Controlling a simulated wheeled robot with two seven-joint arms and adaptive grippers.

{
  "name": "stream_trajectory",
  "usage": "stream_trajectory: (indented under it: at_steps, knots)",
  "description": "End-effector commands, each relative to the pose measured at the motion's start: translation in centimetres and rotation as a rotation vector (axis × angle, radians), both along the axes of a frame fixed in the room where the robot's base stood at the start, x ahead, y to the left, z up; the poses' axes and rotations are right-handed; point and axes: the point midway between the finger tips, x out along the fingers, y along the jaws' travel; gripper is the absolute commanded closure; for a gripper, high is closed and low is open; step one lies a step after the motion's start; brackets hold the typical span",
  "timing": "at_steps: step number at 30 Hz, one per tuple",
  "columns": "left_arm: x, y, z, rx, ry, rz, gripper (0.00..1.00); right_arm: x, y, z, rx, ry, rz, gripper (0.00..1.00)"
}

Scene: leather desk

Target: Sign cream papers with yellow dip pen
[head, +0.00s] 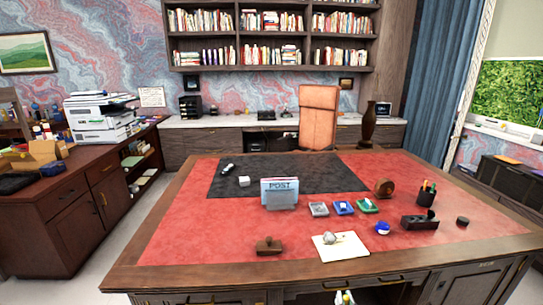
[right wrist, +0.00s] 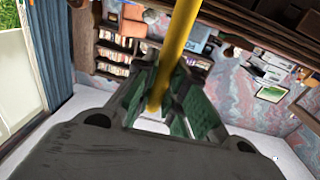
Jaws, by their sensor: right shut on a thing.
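The cream papers (head: 325,254) lie near the front edge of the red leather desk top in the head view, with a small round pale object (head: 329,239) on them. My right gripper (head: 345,297) shows only as a small part at the bottom edge of the head view, in front of the desk and apart from the papers. In the right wrist view its green-padded fingers are shut on the yellow dip pen (right wrist: 180,45), which extends out past them. The pen's tip cannot be made out. My left gripper is in neither view.
A wooden blotter (head: 268,246) stands left of the papers. A POST holder (head: 279,193), several small coloured pads, a blue round object (head: 382,229), a black tool (head: 419,222) and a pen cup (head: 427,193) stand behind and right. The desk's left front is clear.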

Motion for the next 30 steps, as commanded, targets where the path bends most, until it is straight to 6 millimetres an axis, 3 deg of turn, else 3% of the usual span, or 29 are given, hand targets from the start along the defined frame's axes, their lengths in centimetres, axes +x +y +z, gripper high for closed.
stream_trajectory:
  at_steps: [6, 19, 26, 30]
  knots:
    - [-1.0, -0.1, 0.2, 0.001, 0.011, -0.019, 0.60, -1.0, -0.3, -0.6, -0.001, 0.000, -0.013, 1.00]
    - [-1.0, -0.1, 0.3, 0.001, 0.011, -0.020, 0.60, -0.8, -0.3, -0.4, -0.001, -0.001, -0.012, 1.00]
    - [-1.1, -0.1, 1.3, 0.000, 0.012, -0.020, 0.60, 0.1, -0.3, 1.8, -0.002, -0.003, -0.010, 1.00]
    - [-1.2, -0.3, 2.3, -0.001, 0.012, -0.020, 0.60, 1.2, -0.4, 4.3, -0.002, -0.005, -0.004, 1.00]
